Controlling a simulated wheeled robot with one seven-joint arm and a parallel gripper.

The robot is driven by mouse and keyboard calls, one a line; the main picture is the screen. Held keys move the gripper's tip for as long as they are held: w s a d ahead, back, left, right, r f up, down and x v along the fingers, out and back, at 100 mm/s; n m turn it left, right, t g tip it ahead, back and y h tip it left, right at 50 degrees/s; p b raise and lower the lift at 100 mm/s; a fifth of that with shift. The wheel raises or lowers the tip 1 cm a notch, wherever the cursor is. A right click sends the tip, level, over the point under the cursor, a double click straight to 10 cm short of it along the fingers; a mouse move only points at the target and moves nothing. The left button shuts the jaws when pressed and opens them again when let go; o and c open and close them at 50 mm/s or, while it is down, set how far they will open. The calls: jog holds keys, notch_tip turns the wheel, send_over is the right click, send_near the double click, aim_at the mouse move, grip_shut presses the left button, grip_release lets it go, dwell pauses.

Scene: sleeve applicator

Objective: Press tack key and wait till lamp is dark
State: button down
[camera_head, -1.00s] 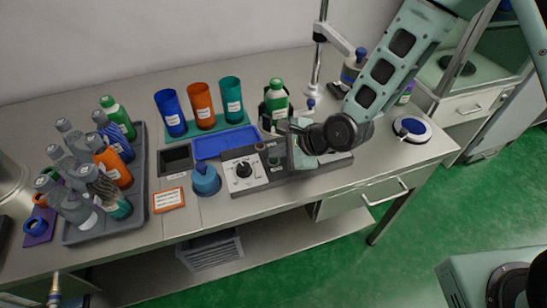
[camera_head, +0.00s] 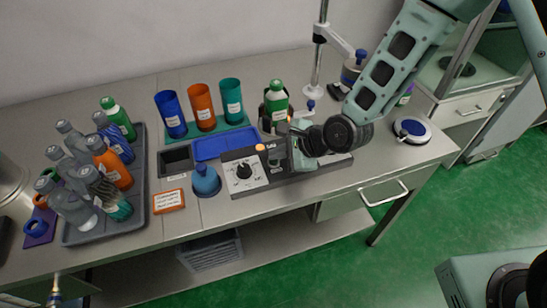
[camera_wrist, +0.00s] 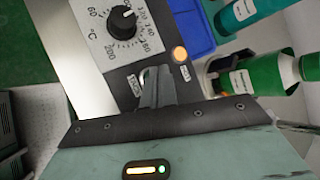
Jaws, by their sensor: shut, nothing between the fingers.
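The applicator, a dark grey unit with a light dial panel (camera_head: 246,184), stands near the front of the bench. Its round lamp (camera_head: 260,147) glows orange; the lit lamp also shows in the wrist view (camera_wrist: 180,54). My gripper (camera_wrist: 154,76) is shut and empty, its fingertips at the dark panel beside the lamp, next to a small label (camera_wrist: 133,85). The fingertips cover most of the key there, and I cannot tell whether it is pressed down. In the head view my gripper (camera_head: 281,152) is over the middle of the applicator, with its body covering the right part.
A green bottle (camera_head: 276,102) stands close behind my gripper. Blue, orange and teal cups (camera_head: 203,107) stand behind a blue tray (camera_head: 225,143). A blue knobbed piece (camera_head: 205,181) sits left of the applicator. A grey bottle tray (camera_head: 140,199) is at left.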

aim_at(278, 161)
jog(key=shift+r+p, duration=0.35)
jog(key=shift+r, duration=0.2)
jog(key=shift+r, duration=0.1)
jog(key=shift+r+p, duration=2.2)
jog(key=shift+r, duration=0.2)
dwell(4.9)
